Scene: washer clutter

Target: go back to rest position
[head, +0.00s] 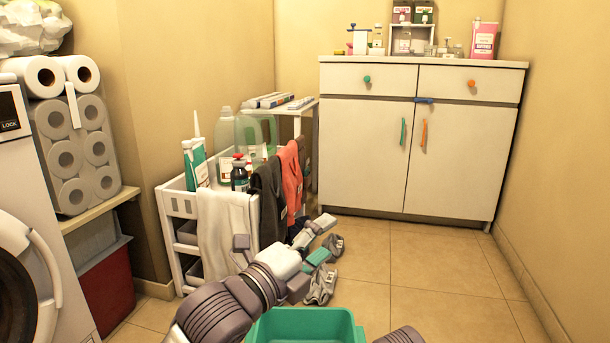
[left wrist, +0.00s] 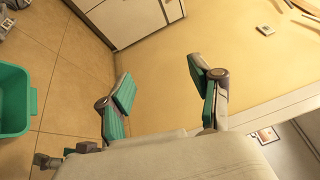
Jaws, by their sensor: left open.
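My left gripper (head: 322,240) is open and empty. In the head view it is held out in front of the white cart, above the tiled floor. In the left wrist view its two green-padded fingers (left wrist: 160,84) are spread apart with nothing between them. My left arm reaches up from the bottom of the head view. A rounded grey part at the bottom edge, right of centre, appears to be mine. My right gripper is not in view.
A green bin (head: 262,327) is at the bottom centre. Grey cloth items (head: 321,286) lie on the floor near the gripper. A white cart (head: 176,205) with bottles and hanging cloths stands behind. A white cabinet (head: 365,140) is at the back. Floor at right is clear.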

